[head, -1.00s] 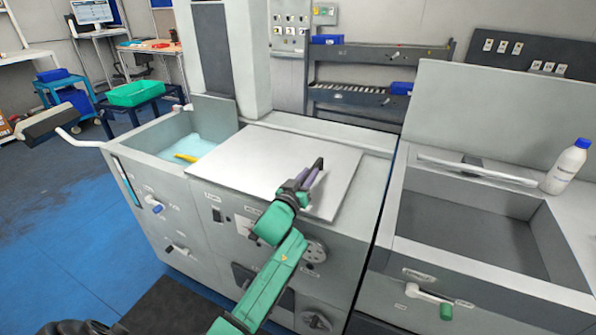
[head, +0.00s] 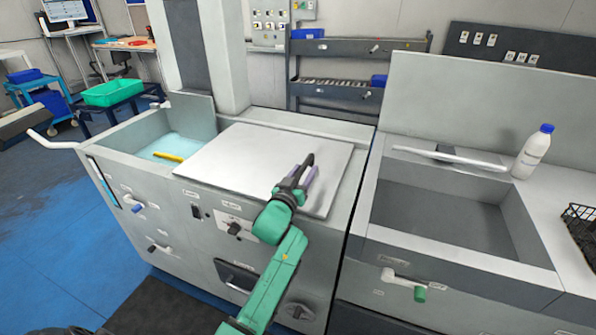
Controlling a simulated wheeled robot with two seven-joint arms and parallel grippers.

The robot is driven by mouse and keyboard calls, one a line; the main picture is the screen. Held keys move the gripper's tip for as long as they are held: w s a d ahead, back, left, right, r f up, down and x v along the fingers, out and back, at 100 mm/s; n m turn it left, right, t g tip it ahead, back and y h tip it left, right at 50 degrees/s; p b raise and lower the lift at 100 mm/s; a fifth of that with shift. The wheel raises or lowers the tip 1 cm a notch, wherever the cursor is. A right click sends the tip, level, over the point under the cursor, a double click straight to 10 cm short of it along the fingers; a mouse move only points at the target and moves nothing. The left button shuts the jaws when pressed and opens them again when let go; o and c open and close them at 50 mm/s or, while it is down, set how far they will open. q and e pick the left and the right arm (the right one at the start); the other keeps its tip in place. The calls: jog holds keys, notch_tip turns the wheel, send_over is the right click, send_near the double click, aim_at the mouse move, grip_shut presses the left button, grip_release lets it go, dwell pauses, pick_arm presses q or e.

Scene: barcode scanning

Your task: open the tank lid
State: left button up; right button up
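A flat light-grey lid panel (head: 255,160) lies level on top of the middle grey tank cabinet (head: 215,215). My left gripper (head: 311,162) is over the lid's right part, its fingers pointing away towards the back. A narrow gap shows between the two fingers, and I see nothing held in it. I cannot tell whether the fingers touch the lid. To the left of the lid, an open basin (head: 166,131) holds pale blue liquid with a yellow object (head: 168,157) in it. My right gripper is not in view.
An empty open sink (head: 440,215) stands at the right, with a white bar (head: 450,157) along its back edge and a white bottle with a blue cap (head: 532,153) beside it. A black wire basket (head: 583,228) is at the right edge. A white curved handle (head: 50,140) sticks out at the left.

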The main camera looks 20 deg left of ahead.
pick_arm(q)
jog(key=shift+s+a+f, duration=0.15)
jog(key=shift+s+a, duration=0.05)
jog(key=shift+s, duration=0.3)
jog(key=s+b, duration=0.1)
jog(key=s, duration=1.2)
jog(key=shift+s+d+r, duration=0.3)
jog(key=shift+s, duration=0.1)
jog(key=shift+f, duration=0.1)
